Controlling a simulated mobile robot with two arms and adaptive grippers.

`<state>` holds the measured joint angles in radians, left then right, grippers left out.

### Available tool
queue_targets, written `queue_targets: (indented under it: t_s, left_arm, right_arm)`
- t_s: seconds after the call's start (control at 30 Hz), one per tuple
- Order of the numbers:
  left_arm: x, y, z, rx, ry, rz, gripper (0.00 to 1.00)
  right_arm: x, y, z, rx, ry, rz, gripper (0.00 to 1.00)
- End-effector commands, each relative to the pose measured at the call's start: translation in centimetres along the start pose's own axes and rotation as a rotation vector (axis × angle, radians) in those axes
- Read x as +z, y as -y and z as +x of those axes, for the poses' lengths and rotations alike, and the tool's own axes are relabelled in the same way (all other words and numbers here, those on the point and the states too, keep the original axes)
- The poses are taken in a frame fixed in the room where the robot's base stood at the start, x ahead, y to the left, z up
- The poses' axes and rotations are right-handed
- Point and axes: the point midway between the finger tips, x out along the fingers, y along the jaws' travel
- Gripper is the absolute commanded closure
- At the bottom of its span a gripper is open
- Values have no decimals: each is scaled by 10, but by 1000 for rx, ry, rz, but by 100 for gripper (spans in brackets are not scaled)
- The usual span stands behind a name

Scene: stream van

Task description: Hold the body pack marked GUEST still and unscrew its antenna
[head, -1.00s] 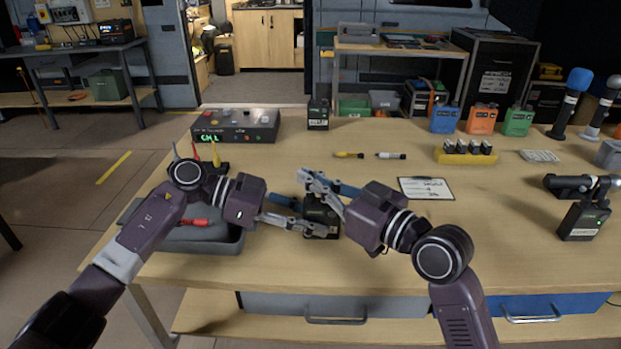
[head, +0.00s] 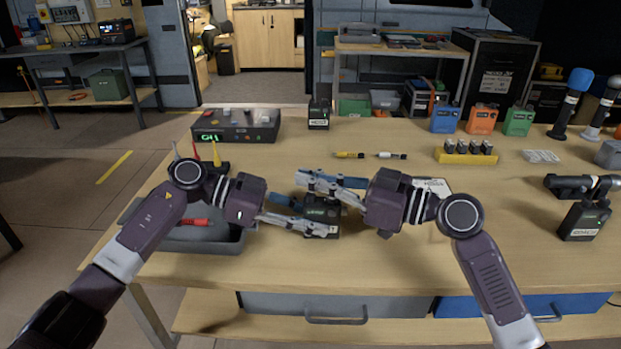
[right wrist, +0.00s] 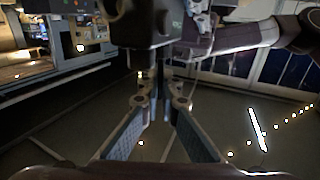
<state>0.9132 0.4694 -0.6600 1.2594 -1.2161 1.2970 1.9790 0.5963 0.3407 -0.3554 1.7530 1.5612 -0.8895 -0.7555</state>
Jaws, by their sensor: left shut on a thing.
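A small black body pack (head: 322,213) with a green display stands near the middle of the table. My left gripper (head: 318,226) is shut on its lower front part. Its name label is mostly hidden by the fingers, so I cannot read it. My right gripper (head: 308,183) is just above and behind the top of the pack, coming from the right. In the right wrist view its two fingers (right wrist: 157,95) converge below a dark body. I cannot make out the antenna or whether the fingers touch it.
A grey tray (head: 185,245) with a red-handled tool is at the left. Another black pack (head: 318,116) stands at the back, and one (head: 583,222) at the right. A white card (head: 432,187) lies behind my right arm. The front table strip is clear.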

Motion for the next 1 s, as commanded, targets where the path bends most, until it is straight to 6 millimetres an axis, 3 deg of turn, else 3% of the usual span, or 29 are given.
queue_targets:
  t_s: [0.2, 0.7, 1.0]
  left_arm:
    - [0, -1, 1, 2, -1, 0, 100]
    - [0, -1, 1, 3, -1, 2, 100]
    - [0, -1, 1, 4, -1, 1, 100]
  right_arm:
    - [0, -1, 1, -23, 2, 3, 100]
    - [-1, 0, 1, -332, 1, 1, 100]
    - [0, 0, 0, -349, 0, -1, 100]
